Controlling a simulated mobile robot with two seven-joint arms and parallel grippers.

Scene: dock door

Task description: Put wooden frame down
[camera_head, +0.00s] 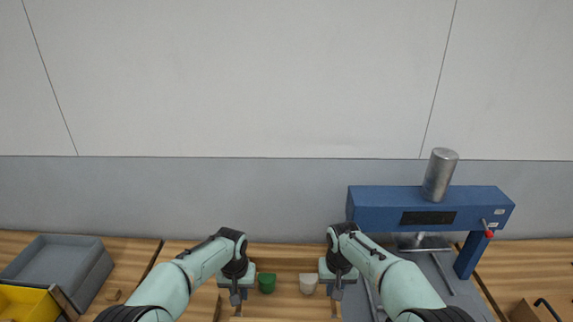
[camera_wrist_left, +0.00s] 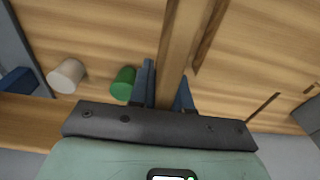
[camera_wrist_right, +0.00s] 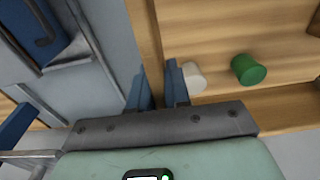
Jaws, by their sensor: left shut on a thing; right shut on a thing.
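The wooden frame shows mainly as two side bars, one between each pair of fingers. In the left wrist view its bar (camera_wrist_left: 180,40) runs up between the blue fingers of my left gripper (camera_wrist_left: 168,88). In the right wrist view the other bar (camera_wrist_right: 148,50) runs between the fingers of my right gripper (camera_wrist_right: 160,88). In the head view my left gripper (camera_head: 236,297) and right gripper (camera_head: 336,292) point down, side by side over the wooden table. Both are shut on the frame. My arms hide much of it, and I cannot tell whether it touches the table.
A green cup (camera_head: 267,283) and a white cup (camera_head: 308,284) stand between my grippers. A blue press (camera_head: 430,208) stands close on the right. A grey crate (camera_head: 92,270) and a yellow bin (camera_head: 25,303) are at the left. A wall closes off the back.

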